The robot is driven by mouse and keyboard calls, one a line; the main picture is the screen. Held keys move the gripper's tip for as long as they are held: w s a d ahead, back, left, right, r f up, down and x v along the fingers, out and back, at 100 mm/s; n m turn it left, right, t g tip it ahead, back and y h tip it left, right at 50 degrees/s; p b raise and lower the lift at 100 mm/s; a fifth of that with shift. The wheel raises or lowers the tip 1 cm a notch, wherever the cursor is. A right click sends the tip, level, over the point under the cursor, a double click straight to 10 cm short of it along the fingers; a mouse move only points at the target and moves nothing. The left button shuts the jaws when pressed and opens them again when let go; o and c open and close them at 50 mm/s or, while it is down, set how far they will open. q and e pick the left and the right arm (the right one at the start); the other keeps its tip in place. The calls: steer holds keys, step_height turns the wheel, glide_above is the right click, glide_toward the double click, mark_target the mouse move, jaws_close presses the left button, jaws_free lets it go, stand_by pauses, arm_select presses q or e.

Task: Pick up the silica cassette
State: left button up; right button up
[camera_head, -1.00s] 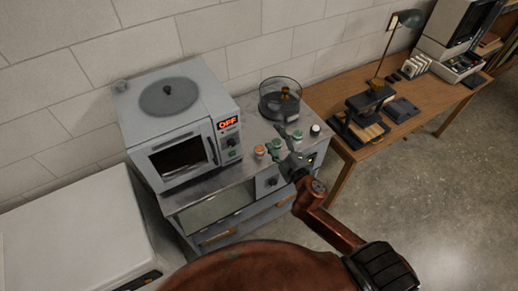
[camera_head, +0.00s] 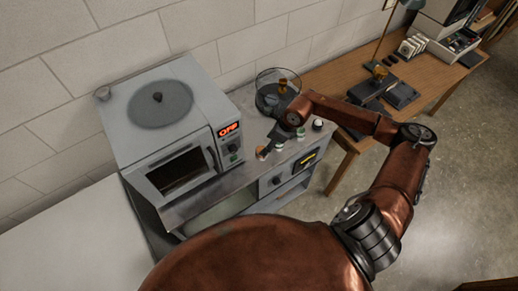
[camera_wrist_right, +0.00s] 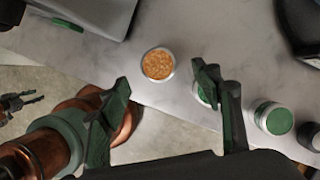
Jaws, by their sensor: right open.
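A small round white cup filled with orange beads, which looks like the silica cassette (camera_wrist_right: 158,64), stands on the grey bench top in the right wrist view. My right gripper (camera_wrist_right: 163,85) is open and empty above the bench. The cassette appears between and just beyond its two green-padded fingertips. In the head view the right gripper (camera_head: 268,148) points down and left at the bench.
A green-topped jar (camera_wrist_right: 274,118) stands right of the fingers; another green-topped one is partly hidden behind the right finger. A grey oven (camera_head: 165,120) reading OFF stands left. A clear round vessel (camera_head: 268,98) stands behind. A wooden table (camera_head: 335,72) is at right.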

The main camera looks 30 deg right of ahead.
steer(key=p+x, duration=0.1)
steer(key=x, duration=0.2)
steer(key=shift+a, duration=0.15)
steer(key=shift+p+x, duration=0.35)
steer(key=shift+x, duration=0.8)
steer(key=shift+w+a+f, duration=0.1)
steer(key=shift+w+f, duration=0.1)
steer(key=shift+f, duration=0.4)
steer(key=c, duration=1.2)
arm_select(q)
steer(key=shift+s+a+r, duration=0.15)
steer(key=shift+s+r, duration=0.7)
steer(key=shift+s, duration=0.3)
arm_select(e)
steer(key=shift+c, duration=0.3)
arm_select(q)
steer(key=shift+w, duration=0.15)
arm_select(e)
steer(key=shift+r, duration=0.1)
